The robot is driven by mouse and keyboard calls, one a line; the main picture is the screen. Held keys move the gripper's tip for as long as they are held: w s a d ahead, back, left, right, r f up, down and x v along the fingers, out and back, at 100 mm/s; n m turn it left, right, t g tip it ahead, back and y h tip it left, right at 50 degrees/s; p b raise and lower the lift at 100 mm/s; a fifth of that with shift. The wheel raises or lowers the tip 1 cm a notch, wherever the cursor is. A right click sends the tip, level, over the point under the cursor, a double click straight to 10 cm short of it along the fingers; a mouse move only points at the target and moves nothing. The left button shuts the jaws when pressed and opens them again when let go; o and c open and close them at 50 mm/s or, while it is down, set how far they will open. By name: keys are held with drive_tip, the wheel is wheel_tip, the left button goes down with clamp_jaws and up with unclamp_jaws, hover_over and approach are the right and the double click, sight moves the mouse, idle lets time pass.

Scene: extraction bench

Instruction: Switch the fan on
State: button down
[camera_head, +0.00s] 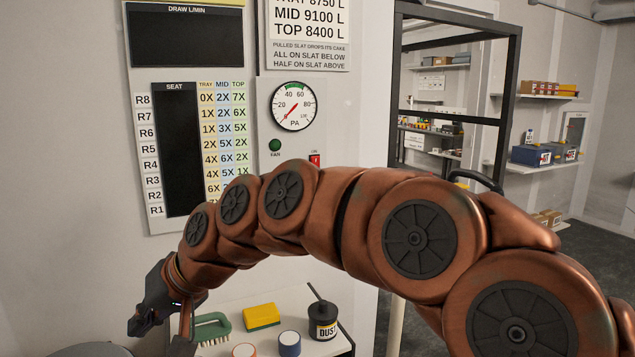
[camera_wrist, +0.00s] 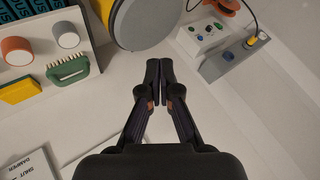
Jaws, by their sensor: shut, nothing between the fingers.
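On the wall panel in the head view, a dark green round lamp or button (camera_head: 275,145) sits above the label FAN. A small red switch (camera_head: 314,160) is to its right, partly close to my arm; its position is too small to read. The round PA gauge (camera_head: 293,106) above them has its red needle pointing to the lower left. My gripper (camera_head: 150,318) is at the lower left of the head view, well below and left of the switch. In the wrist view my gripper (camera_wrist: 165,82) has its fingertips together, with nothing between them. The switch is not identifiable there.
A shelf holds a green brush (camera_head: 211,328), a yellow sponge (camera_head: 262,316) and a black DUST pot (camera_head: 323,319). My arm crosses before the panel's lower edge.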

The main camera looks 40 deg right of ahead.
drive_tip(key=w+d+r+m+t+h+b, duration=0.1)
drive_tip(key=w+d+r+m+t+b, duration=0.3)
drive_tip(key=w+d, duration=0.5)
drive_tip(key=w+d+r+m+t+b, duration=0.4)
drive_tip(key=d+r, duration=0.3)
drive_tip(key=d, duration=0.5)
drive_tip(key=s+d+f+m+t+h+b, duration=0.1)
drive_tip(key=d+m+h, duration=0.4)
drive_tip(key=d, duration=1.1)
drive_tip(key=s+d+m+t+h+b, duration=0.2)
drive_tip(key=d+m+h, duration=0.4)
drive_tip(key=d, duration=1)
drive_tip(key=shift+s+d+f+m+t+b, duration=0.15)
drive_tip(key=shift+s+f+m+t+b, duration=0.15)
drive_tip(key=shift+f+t+b, duration=0.15)
drive_tip(key=shift+w+r, duration=0.1)
drive_tip(key=shift+w, duration=0.1)
